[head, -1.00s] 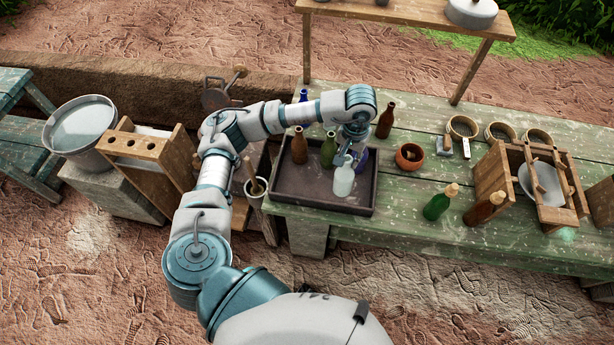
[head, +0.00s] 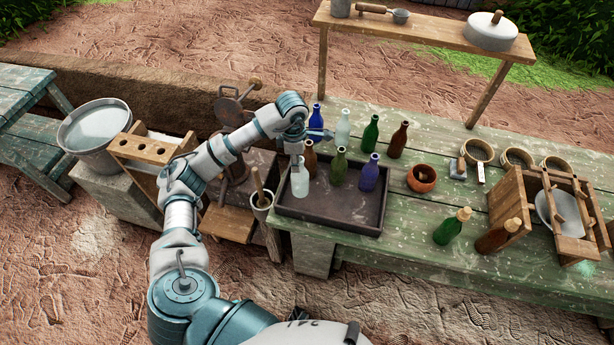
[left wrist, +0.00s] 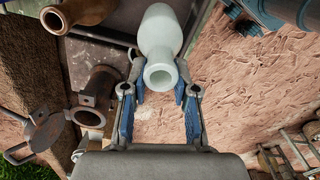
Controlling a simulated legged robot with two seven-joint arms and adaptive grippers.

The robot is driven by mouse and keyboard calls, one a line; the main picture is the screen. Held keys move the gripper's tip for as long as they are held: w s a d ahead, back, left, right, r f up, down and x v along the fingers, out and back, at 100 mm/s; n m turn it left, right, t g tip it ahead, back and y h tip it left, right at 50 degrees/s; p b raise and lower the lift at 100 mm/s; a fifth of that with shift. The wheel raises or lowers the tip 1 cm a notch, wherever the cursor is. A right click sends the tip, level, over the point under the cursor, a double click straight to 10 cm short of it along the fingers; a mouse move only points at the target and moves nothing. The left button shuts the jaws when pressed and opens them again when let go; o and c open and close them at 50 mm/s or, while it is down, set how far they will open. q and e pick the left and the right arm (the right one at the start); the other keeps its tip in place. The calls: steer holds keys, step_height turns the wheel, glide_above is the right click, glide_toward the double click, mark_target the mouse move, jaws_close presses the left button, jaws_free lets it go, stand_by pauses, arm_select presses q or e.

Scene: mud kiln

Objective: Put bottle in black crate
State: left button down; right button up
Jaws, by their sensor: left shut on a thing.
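My left gripper (head: 298,153) is shut on a pale clear glass bottle (head: 299,181), which shows at the left side of the black crate (head: 345,222). The held bottle looks upright. I cannot tell whether its base touches the crate floor. In the left wrist view the gripper (left wrist: 160,85) has its blue fingers on either side of the bottle (left wrist: 162,35), with its mouth towards the camera. A brown bottle (head: 310,160), a green bottle (head: 339,167) and a purple-blue bottle (head: 369,175) stand in the crate. My right gripper is out of view.
Behind the crate stand a blue bottle (head: 316,121), another clear bottle (head: 342,128), a dark green bottle (head: 370,134) and a brown bottle (head: 397,140). An orange pot (head: 422,179) is to the right. A pot with a handle (head: 261,200) stands left of the crate.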

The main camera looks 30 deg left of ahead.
mark_target(300, 177)
arm_select(q)
steer(key=shift+d+f, duration=0.15)
steer(key=shift+f, duration=0.7)
steer(key=f, duration=0.3)
steer(key=shift+a+f, duration=0.4)
steer(key=c, duration=1.2)
jaws_free()
steer(key=o, duration=0.3)
steer(key=shift+d, duration=0.25)
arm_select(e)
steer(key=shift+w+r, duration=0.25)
